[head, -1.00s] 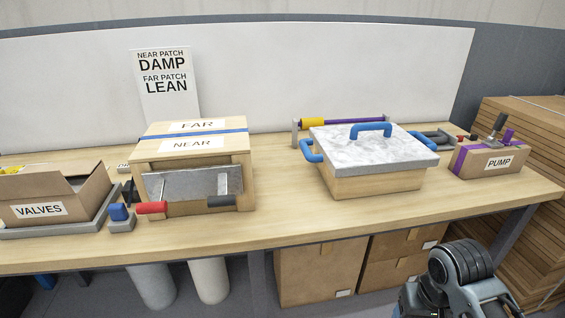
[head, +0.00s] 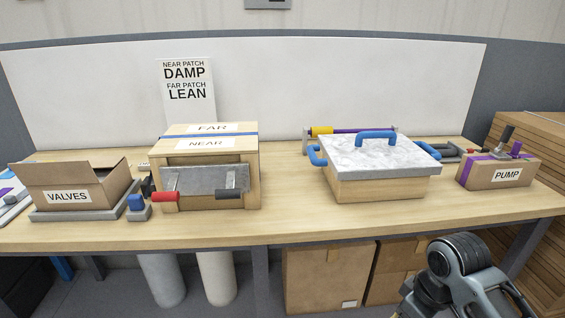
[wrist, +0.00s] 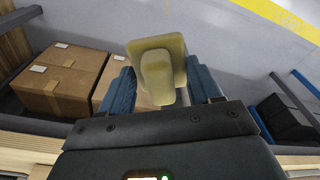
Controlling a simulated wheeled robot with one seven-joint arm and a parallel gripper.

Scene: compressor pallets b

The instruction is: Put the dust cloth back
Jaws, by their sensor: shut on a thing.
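In the wrist view my gripper (wrist: 163,88) is shut on a dull yellow piece (wrist: 157,50) with a squarish back part and a rounded lump in front. It appears to be the dust cloth, though its texture is too smooth to be sure. The blue fingers stand on either side of it, over the floor. In the head view only my arm's dark joint shows at the lower right; the gripper and the held piece are out of that view.
On the bench (head: 300,218) are a VALVES carton (head: 70,190), a wooden NEAR/FAR box (head: 205,160), a lidded wooden box (head: 380,180) and a PUMP carton (head: 500,172). A sign (head: 186,90) stands behind. Cartons (head: 325,275) and white cylinders (head: 216,278) stand under the bench.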

